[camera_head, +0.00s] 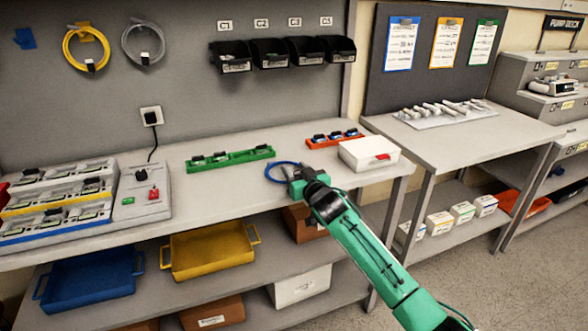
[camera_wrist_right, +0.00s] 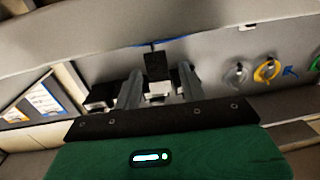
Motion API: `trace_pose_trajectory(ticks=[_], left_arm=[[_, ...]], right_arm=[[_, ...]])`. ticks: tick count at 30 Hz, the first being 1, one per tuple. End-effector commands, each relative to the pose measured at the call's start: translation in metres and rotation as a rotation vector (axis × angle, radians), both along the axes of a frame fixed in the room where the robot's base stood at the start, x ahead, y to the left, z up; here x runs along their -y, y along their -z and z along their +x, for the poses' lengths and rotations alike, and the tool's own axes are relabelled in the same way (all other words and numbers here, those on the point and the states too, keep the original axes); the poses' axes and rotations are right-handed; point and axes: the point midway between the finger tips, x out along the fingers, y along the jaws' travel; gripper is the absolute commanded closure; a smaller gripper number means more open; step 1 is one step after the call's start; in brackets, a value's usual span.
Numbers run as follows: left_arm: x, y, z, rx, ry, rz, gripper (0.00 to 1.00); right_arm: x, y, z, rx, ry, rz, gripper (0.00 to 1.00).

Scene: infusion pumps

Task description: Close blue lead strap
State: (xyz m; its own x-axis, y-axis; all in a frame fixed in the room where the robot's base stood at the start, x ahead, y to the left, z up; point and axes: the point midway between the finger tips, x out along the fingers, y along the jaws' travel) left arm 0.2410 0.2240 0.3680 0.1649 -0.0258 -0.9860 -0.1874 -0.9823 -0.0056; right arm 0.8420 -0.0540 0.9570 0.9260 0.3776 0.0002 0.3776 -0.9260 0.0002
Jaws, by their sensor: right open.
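The blue lead (camera_head: 277,172) lies as a loop on the workbench, just left of my right gripper (camera_head: 297,183). In the right wrist view a strip of the blue lead (camera_wrist_right: 168,41) shows beyond the fingertips. A small black piece (camera_wrist_right: 157,67), which looks like the strap, stands at this strip between the two fingers. My right gripper (camera_wrist_right: 158,80) is open, with one finger on each side of the black piece; I cannot tell whether either touches it. In the head view the gripper hides the strap. My left gripper is not in view.
A white box (camera_head: 368,152) stands right of the gripper, with an orange rack (camera_head: 322,143) behind it. A green rack (camera_head: 230,159) lies to the left. Yellow (camera_head: 69,50) and grey (camera_head: 126,45) coiled leads hang on the wall, left of the black bins (camera_head: 232,57).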

Motion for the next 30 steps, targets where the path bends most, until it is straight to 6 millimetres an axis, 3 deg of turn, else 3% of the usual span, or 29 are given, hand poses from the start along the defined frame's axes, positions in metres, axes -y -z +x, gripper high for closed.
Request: trace_pose_trajectory(ticks=[15, 22, 30], left_arm=[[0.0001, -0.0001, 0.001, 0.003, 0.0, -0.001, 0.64], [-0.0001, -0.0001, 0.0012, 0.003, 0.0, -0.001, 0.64], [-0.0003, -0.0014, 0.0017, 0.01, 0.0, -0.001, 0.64]], right_arm=[[-0.0053, 0.0003, 0.0118, -0.001, -0.001, 0.0, 0.58], [-0.0052, 0.0003, 0.0117, -0.001, 0.0, 0.0, 1.0], [-0.0051, -0.0005, 0.0118, -0.006, 0.0, -0.002, 1.0]])
